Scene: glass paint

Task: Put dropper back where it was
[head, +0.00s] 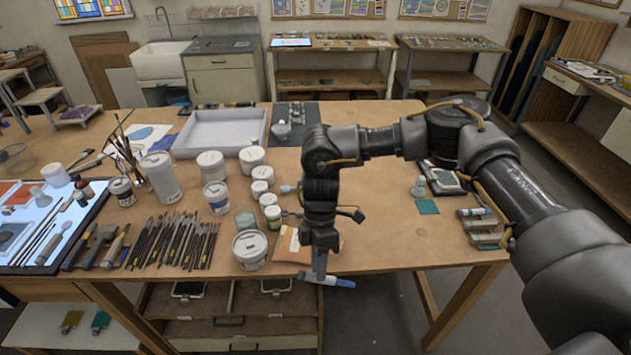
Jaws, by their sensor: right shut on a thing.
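My right gripper (320,277) is at the front edge of the wooden table, pointing down. It is shut on the dropper (338,283), a slim tube with a pale end and a blue end, which lies roughly level across the jaws. In this view the dropper overlaps the table's front edge, and the jaws hide part of it. My left gripper does not show.
White jars (250,249) stand close to the left of my right gripper. Several brushes (178,242) lie further left. A white tray (220,133) stands at the back. The table right of the gripper is mostly clear.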

